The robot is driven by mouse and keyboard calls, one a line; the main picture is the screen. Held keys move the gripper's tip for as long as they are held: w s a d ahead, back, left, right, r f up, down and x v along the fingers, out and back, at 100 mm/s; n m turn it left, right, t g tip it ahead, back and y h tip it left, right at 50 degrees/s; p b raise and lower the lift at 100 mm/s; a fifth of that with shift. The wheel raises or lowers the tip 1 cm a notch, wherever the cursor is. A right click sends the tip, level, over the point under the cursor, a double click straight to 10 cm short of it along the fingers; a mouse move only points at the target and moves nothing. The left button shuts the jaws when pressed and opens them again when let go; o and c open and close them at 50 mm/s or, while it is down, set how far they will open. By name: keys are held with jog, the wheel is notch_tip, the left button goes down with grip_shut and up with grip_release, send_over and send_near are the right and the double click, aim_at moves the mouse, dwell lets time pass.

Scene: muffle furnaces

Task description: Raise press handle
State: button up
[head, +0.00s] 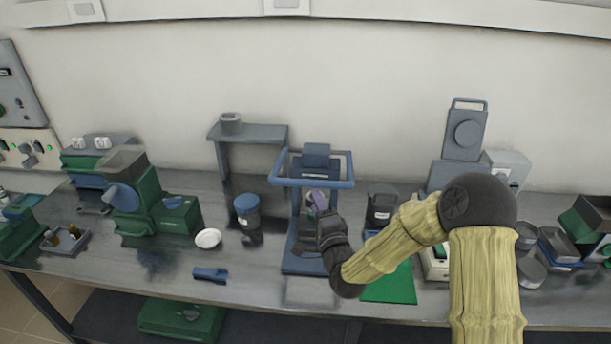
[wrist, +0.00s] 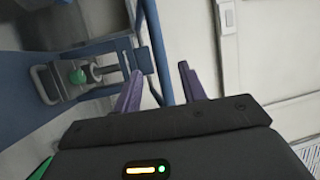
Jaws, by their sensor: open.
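The blue press (head: 300,262) stands upright in the middle of the bench. Its press handle (head: 285,182) is a blue U-shaped frame around the top, with its crossbar towards me. My gripper (head: 318,197) is just below the crossbar's right half, with purple fingers apart. In the wrist view, my gripper (wrist: 158,72) is open and the handle bar (wrist: 154,42) runs between the two fingers in the picture. I cannot tell whether they touch it. The wrist view also shows the press's inner part with a green knob, left of the bar.
A dark blue jar (head: 247,212) and a white dish (head: 208,239) stand left of the press. A dark jar (head: 381,208) stands right, near a green mat (head: 392,286). A grey raised shelf (head: 262,133) is behind left. The bench front is partly clear.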

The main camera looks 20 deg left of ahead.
aim_at(309, 186)
jog(key=p+x, duration=0.2)
jog(key=x, duration=0.7)
jog(key=shift+w+a+p, duration=0.15)
jog(key=shift+w+p, duration=0.1)
jog(key=shift+p, duration=0.1)
jog(key=shift+w+a, duration=0.25)
jog(key=shift+w, duration=0.1)
jog(key=shift+w, duration=0.1)
grip_shut()
